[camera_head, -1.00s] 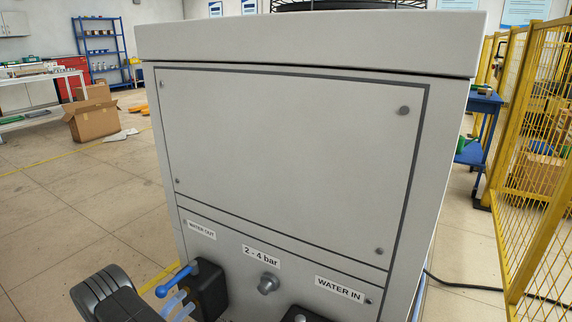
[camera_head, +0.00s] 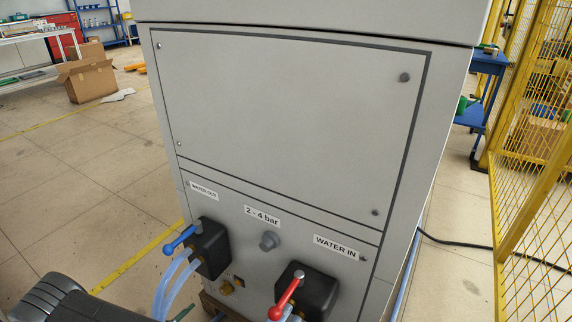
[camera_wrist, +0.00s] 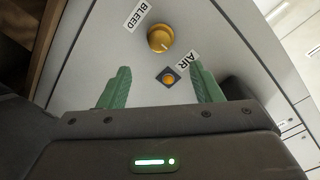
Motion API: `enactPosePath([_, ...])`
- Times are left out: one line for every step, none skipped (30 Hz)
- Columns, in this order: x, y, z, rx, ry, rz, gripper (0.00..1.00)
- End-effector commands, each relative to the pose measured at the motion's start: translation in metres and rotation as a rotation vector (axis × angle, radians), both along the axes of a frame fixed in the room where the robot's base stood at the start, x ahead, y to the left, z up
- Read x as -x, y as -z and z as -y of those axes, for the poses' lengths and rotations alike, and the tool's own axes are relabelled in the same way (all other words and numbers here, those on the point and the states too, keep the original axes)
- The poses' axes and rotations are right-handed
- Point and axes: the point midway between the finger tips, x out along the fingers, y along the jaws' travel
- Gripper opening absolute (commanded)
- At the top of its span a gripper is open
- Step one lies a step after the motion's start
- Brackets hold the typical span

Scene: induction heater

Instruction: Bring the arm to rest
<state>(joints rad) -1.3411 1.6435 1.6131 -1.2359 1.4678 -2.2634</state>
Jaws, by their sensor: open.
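My gripper (camera_wrist: 158,88) shows in the wrist view with its two green fingers spread apart and nothing between them. Beyond the fingers is the grey cabinet panel (camera_wrist: 115,70) with a yellow knob (camera_wrist: 160,38) by a BLEED label and a small yellow button (camera_wrist: 168,77) by an AIR label. In the head view, part of my dark arm (camera_head: 60,300) is at the bottom left, beside the grey heater cabinet (camera_head: 285,120).
The cabinet's lower face has a blue-handled valve (camera_head: 208,248) with clear hoses and a red-handled valve (camera_head: 305,290). A yellow mesh fence (camera_head: 540,190) and a black cable (camera_head: 455,240) are at the right. A cardboard box (camera_head: 88,80) stands at the back left. The floor at left is mostly clear.

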Motion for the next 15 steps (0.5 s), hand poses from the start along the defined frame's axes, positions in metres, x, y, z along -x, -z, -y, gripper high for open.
enactPosePath([0.006,-0.002,-0.005,-0.001,-0.005,0.0,0.59])
enactPosePath([0.009,-0.002,-0.007,0.0,-0.004,0.0,0.59])
enactPosePath([0.014,-0.002,-0.01,0.0,-0.004,0.0,0.59])
enactPosePath([0.017,-0.002,-0.012,0.0,-0.004,0.0,0.59])
enactPosePath([0.02,-0.003,-0.014,-0.001,-0.003,0.0,0.59])
enactPosePath([0.021,-0.002,-0.014,0.0,-0.001,-0.001,0.59])
enactPosePath([0.015,0.0,-0.009,0.002,0.005,0.0,0.59])
enactPosePath([0.012,0.001,-0.007,0.002,0.005,-0.001,0.59])
enactPosePath([0.007,0.001,-0.003,0.002,0.005,-0.001,0.59])
enactPosePath([0.003,0.001,-0.001,0.002,0.005,-0.001,0.59])
enactPosePath([0.0,0.002,0.001,0.002,0.004,-0.001,0.59])
enactPosePath([-0.005,0.002,0.004,0.002,0.005,0.0,0.59])
enactPosePath([-0.008,0.002,0.006,0.002,0.005,0.0,0.59])
enactPosePath([-0.012,0.002,0.009,0.002,0.005,0.0,0.59])
enactPosePath([-0.016,0.003,0.011,0.002,0.005,0.0,0.59])
